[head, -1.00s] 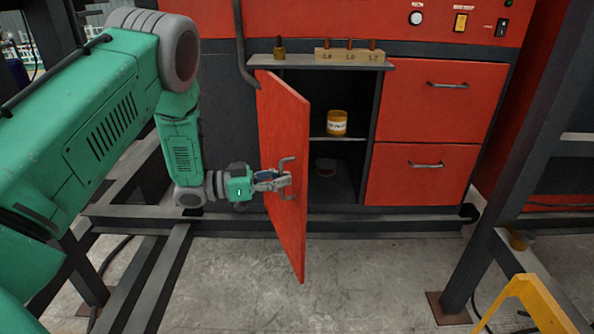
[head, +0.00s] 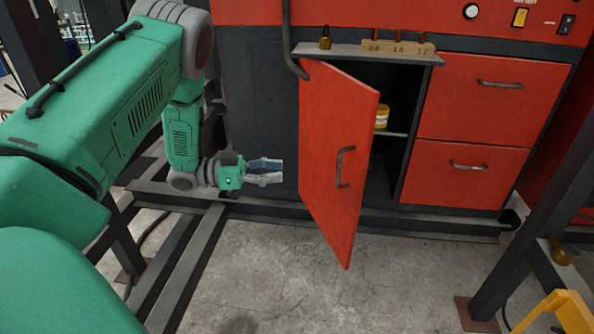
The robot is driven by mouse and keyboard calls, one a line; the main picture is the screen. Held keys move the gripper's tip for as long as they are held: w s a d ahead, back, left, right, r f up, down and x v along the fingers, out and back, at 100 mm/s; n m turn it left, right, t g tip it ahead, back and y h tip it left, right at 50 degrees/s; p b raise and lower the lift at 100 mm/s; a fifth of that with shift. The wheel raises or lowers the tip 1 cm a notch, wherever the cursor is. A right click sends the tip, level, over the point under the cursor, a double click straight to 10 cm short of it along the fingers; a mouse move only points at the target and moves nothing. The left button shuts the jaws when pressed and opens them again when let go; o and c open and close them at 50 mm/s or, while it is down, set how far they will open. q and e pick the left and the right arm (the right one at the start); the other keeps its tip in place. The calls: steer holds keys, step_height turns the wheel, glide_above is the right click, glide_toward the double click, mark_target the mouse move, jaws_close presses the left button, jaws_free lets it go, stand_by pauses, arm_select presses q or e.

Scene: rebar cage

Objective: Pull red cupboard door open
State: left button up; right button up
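The red cupboard door (head: 330,155) stands partly open, hinged on its left side and swung out toward me. Its dark bar handle (head: 345,167) is on the outer face near the free edge. My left gripper (head: 281,172) is to the left of the door, apart from the handle, with its fingers spread and nothing between them. The cupboard interior (head: 392,165) shows partly to the right of the door; the door hides the rest. My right gripper is not in view.
Inside, a yellow-labelled jar (head: 382,117) sits on a shelf, partly hidden. A wooden block with pegs (head: 398,48) and a small brass piece (head: 325,40) stand on the ledge above. Red drawers (head: 490,100) are at right. Dark frame beams (head: 190,265) cross the floor at left.

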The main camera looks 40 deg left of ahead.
arm_select(q)
steer(key=shift+v, duration=1.95)
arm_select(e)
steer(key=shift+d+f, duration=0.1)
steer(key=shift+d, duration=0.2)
arm_select(q)
steer(key=shift+s+d+r, duration=0.1)
steer(key=shift+s+r, duration=0.05)
